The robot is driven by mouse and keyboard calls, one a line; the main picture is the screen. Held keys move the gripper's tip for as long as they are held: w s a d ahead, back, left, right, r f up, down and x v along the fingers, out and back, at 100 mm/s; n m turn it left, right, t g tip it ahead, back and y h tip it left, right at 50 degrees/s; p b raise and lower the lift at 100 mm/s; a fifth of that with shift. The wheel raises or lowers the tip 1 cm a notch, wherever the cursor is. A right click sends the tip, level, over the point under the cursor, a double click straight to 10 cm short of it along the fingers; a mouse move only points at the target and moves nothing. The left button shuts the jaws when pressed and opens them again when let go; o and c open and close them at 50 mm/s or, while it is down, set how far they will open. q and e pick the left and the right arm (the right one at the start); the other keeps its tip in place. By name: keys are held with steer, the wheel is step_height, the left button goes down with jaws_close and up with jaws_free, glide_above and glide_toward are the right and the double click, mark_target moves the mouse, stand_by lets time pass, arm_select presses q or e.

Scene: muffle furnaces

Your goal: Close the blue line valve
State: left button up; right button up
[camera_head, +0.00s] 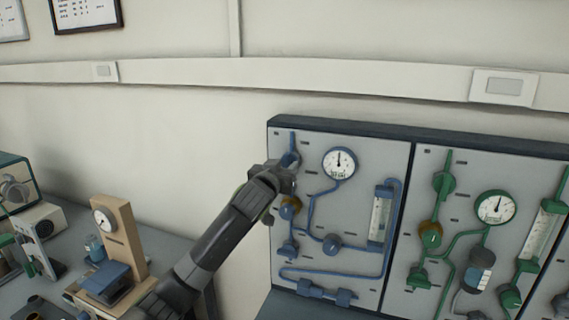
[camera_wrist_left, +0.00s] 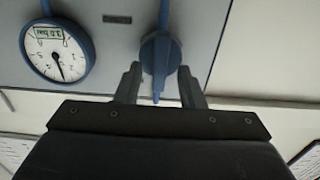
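The blue line valve (camera_head: 290,160) is a round blue knob near the top left of the panel's blue section. In the left wrist view the blue valve (camera_wrist_left: 160,55) has a pointed handle lying in line with its blue pipe. My left gripper (camera_head: 287,176) is at this valve and partly covers it in the head view. In the left wrist view the left gripper (camera_wrist_left: 160,75) is open, one finger on each side of the knob's lower part, with gaps visible. My right gripper is in neither view.
The panel (camera_head: 300,145) carries a blue-section gauge (camera_head: 339,163), a blue flowmeter (camera_head: 380,218) and more blue valves below. The green section, with its gauge (camera_head: 495,207), is to the right. A bench with a wooden stand (camera_head: 122,240) is at left.

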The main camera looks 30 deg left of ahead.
arm_select(q)
steer(key=shift+w, duration=0.25)
jaws_close()
